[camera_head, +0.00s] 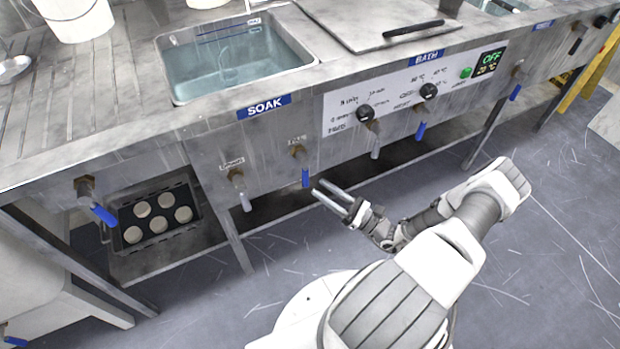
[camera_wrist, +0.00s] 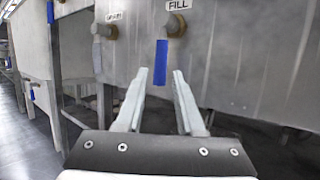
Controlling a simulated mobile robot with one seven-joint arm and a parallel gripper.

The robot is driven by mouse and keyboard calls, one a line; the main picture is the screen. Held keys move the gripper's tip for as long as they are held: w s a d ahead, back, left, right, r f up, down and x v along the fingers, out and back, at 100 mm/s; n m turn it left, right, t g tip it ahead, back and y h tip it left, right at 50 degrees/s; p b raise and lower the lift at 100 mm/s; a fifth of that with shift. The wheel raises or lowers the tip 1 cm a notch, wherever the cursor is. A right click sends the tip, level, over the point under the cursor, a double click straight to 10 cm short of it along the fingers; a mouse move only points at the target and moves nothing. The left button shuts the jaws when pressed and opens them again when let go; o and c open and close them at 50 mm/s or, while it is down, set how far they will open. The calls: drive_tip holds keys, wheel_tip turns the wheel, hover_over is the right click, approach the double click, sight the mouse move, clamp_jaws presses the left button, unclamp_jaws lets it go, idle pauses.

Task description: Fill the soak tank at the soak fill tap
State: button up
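The soak tank (camera_head: 178,92) is a steel basin in the bench top, with pale blue water below its rim. A blue SOAK label is on the bench front beneath it. The soak fill tap (camera_head: 299,152) is a brass fitting on the front panel with a blue lever hanging straight down. In the wrist view the fill tap (camera_wrist: 175,25) sits under a FILL label, its blue lever (camera_wrist: 161,62) just ahead of and above my fingertips. My gripper (camera_head: 317,187) is open and empty, just right of the lever's lower end; it also shows in the wrist view (camera_wrist: 159,76).
Another tap with a grey lever (camera_head: 241,190) is left of the fill tap. Bath knobs (camera_head: 365,112) and more taps are to the right. A tray of round discs (camera_head: 156,240) is on the lower shelf. Open floor lies in front of the bench.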

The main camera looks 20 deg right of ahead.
drive_tip(key=v, duration=1.1)
drive_tip(key=shift+p, duration=0.3)
drive_tip(key=shift+w, duration=0.1)
drive_tip(key=w+a+r+n+g+h, duration=0.2)
drive_tip(key=a+r+n+g, duration=0.2)
drive_tip(key=r+n+g, duration=0.45)
drive_tip(key=w+a+r+n+g+h, duration=0.1)
drive_tip(key=a+r+n+g+h, duration=0.4)
drive_tip(key=r, duration=0.7)
drive_tip(key=w+a+r+n+g, duration=0.2)
drive_tip(key=r+n+g, duration=0.3)
drive_tip(key=r+n, duration=0.4)
drive_tip(key=s+a+r+n+t+h, duration=0.6)
drive_tip(key=s+a+r+n, duration=0.15)
drive_tip(key=s+r, duration=0.5)
wheel_tip(320, 180, up, 24)
drive_tip(key=w+m+p, duration=0.1)
drive_tip(key=p, duration=2.2)
drive_tip(key=shift+w+f, duration=0.1)
